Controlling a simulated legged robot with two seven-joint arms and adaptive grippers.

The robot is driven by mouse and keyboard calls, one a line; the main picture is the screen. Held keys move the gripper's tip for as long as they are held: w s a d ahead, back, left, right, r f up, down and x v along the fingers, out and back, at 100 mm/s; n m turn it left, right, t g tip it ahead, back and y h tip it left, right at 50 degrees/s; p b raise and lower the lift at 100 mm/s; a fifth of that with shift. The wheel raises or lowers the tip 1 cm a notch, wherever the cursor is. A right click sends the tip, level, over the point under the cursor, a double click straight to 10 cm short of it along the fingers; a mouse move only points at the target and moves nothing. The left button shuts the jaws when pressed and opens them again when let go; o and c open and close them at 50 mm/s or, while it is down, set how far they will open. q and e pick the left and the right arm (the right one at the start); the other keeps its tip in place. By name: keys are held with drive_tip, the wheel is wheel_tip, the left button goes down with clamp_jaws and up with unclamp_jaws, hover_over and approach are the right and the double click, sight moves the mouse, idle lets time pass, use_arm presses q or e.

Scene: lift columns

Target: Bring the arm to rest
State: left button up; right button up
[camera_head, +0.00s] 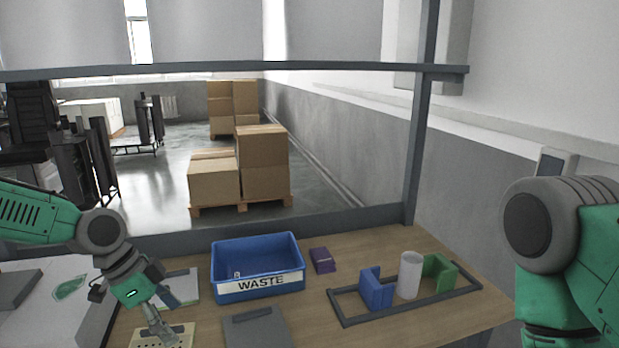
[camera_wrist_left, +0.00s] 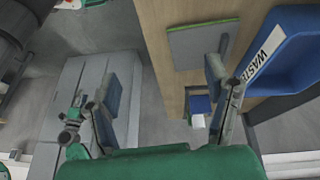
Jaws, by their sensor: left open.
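My left arm comes in from the left, and its gripper (camera_head: 166,338) is low at the front left of the wooden table (camera_head: 320,300), by a pale yellow perforated board. In the left wrist view the two fingers of the left gripper (camera_wrist_left: 165,92) are spread wide apart with nothing held between them. My right arm shows only as a grey and green joint at the right edge of the head view; its gripper is out of view.
A blue WASTE bin (camera_head: 257,287) stands mid-table, with a purple box (camera_head: 322,260) beside it. A dark frame (camera_head: 410,308) holds a blue block (camera_head: 375,289), a white cylinder (camera_head: 410,275) and a green block (camera_head: 440,270). A grey flat object (camera_head: 256,328) lies in front of the bin.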

use_arm(q)
drive_tip(key=s+d+f+n+g+b, duration=0.1)
drive_tip(key=s+d+f+n+b, duration=0.3)
drive_tip(key=s+f, duration=0.65)
drive_tip(key=s+d+f+n+b, duration=0.3)
drive_tip(key=s+f, duration=0.4)
drive_tip(key=f, duration=0.7)
drive_tip(key=s+a+f+n+y+b, duration=0.2)
drive_tip(key=s+a+f+n+b, duration=0.1)
drive_tip(key=s, duration=0.4)
drive_tip(key=s+a+f+n+y+b, duration=0.2)
drive_tip(key=s+a+f+n, duration=0.1)
drive_tip(key=s+a+f, duration=0.3)
drive_tip(key=shift+s+a+f+t+y+b, duration=0.15)
drive_tip(key=shift+s+f+t+y+b, duration=0.2)
drive_tip(key=shift+s+t+y+b, duration=0.1)
